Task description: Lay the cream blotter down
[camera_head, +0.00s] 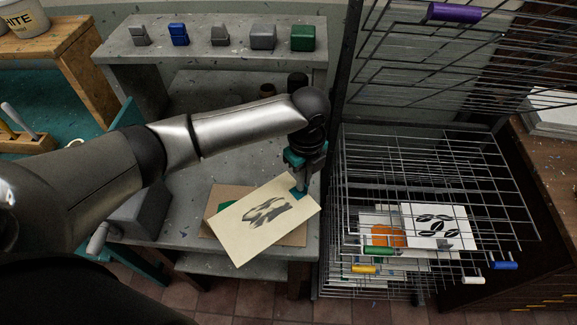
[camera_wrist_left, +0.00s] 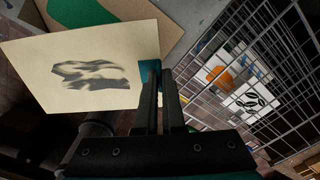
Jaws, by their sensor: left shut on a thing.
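A cream sheet (camera_head: 262,216) with a dark grey print is the only cream, blotter-like thing I see. My left gripper (camera_head: 300,190) is shut on its upper right edge and holds it tilted above the grey bench. The sheet also shows in the left wrist view (camera_wrist_left: 30,70), reaching left from the fingers (camera_wrist_left: 158,85). Beneath it, partly hidden, lie a brown board (camera_head: 225,192) and a green piece, seen better in the wrist view (camera_wrist_left: 80,18). My right gripper is not in view.
A wire rack (camera_head: 500,190) stands close on the right, with prints inside and coloured tabs. An upper wire screen (camera_head: 415,55) is raised. A grey shelf (camera_head: 210,55) with several small blocks is behind. Bare bench (camera_head: 190,185) shows left of the board.

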